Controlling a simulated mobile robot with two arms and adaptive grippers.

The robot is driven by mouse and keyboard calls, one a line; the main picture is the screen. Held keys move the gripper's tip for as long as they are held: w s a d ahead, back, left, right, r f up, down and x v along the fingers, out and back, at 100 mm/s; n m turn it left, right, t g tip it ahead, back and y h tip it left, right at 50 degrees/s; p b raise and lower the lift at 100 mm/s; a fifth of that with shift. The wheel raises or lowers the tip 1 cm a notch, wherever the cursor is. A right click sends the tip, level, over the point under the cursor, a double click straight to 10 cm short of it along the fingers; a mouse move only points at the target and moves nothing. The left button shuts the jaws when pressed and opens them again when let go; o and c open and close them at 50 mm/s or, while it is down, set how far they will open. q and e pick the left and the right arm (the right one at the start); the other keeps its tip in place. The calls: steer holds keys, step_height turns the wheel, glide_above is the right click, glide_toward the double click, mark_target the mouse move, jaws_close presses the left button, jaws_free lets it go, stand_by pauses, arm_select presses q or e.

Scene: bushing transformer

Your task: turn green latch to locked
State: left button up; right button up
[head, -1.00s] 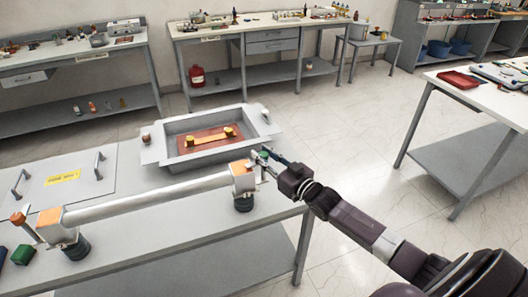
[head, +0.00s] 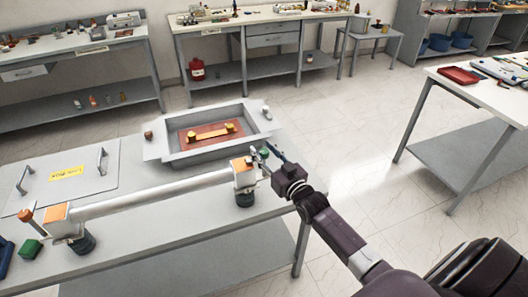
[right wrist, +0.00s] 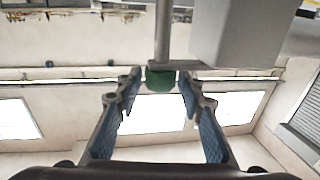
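The green latch (head: 264,153) is a small green knob at the right end block of the long grey bar, near the bench's right edge. In the right wrist view the green latch (right wrist: 160,80) shows as a short cylinder below a grey rod. My right gripper (head: 268,159) is at the latch. In the right wrist view its fingers (right wrist: 159,88) stand apart, with the knob between their tips and a gap on each side. Contact is hard to judge in the head view. My left gripper is out of view.
A grey tray (head: 165,156) with a copper-coloured plate stands behind the bar. The bar (head: 150,191) has orange-topped end blocks. A lid with handles and a yellow label (head: 66,173) lies at left. Open floor (head: 370,150) lies to the right, before another table (head: 455,88).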

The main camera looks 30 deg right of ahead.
steer(key=shift+o, duration=0.3)
steer(key=shift+s+f, duration=0.1)
steer(key=shift+f, duration=0.05)
steer(key=shift+s, duration=0.25)
steer(key=s, duration=1.1)
steer(key=shift+s, duration=0.2)
